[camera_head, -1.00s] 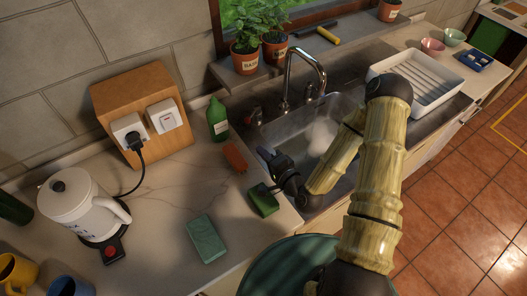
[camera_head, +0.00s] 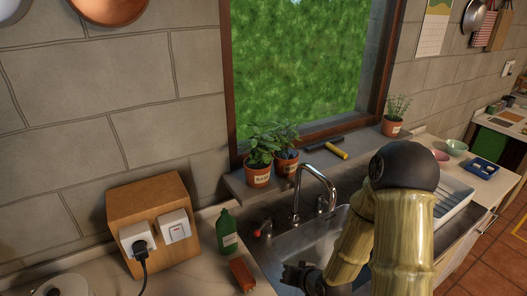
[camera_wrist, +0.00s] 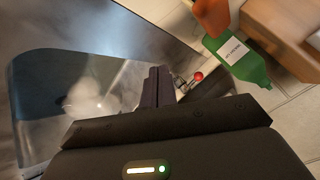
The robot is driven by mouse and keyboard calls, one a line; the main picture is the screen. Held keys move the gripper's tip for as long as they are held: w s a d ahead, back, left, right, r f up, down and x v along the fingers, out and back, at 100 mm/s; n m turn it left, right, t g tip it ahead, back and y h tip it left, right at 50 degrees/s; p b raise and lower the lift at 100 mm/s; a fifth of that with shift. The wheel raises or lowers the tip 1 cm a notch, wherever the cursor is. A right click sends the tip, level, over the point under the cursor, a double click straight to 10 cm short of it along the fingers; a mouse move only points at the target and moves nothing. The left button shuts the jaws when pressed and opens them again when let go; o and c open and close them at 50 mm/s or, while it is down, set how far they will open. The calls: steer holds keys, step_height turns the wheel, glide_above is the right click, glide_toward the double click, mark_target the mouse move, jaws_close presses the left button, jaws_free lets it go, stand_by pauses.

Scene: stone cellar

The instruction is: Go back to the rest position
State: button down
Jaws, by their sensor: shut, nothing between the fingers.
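My gripper (camera_head: 300,275) is at the lower middle of the head view, over the left part of the sink (camera_head: 318,244). In the wrist view its fingers (camera_wrist: 157,87) are shut together with nothing between them. The sink basin (camera_wrist: 45,75) lies to the left of the fingers there, with a pale, blurred patch in it. My bamboo-like arm covers the right part of the sink in the head view.
A green bottle (camera_head: 227,232) and an orange-red block (camera_head: 241,274) stand left of the sink. The faucet (camera_head: 317,178) rises behind it.

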steer(key=s+d+r+n+g+h, duration=0.1)
steer(key=s+d+r+g+h, duration=0.1)
steer(key=s+d+r, duration=0.2)
steer(key=s+d+r+g+h, duration=0.2)
steer(key=s+d+r, duration=0.1)
steer(key=s+r, duration=0.4)
step_height(320, 180, up, 3)
steer(key=shift+s+d+f+n+g+h, duration=0.2)
steer(key=shift+d+n+g+h, duration=0.1)
steer(key=shift+d+n+g, duration=0.1)
steer(key=shift+w+a, duration=0.1)
stand_by(2.6)
stand_by(0.4)
stand_by(3.2)
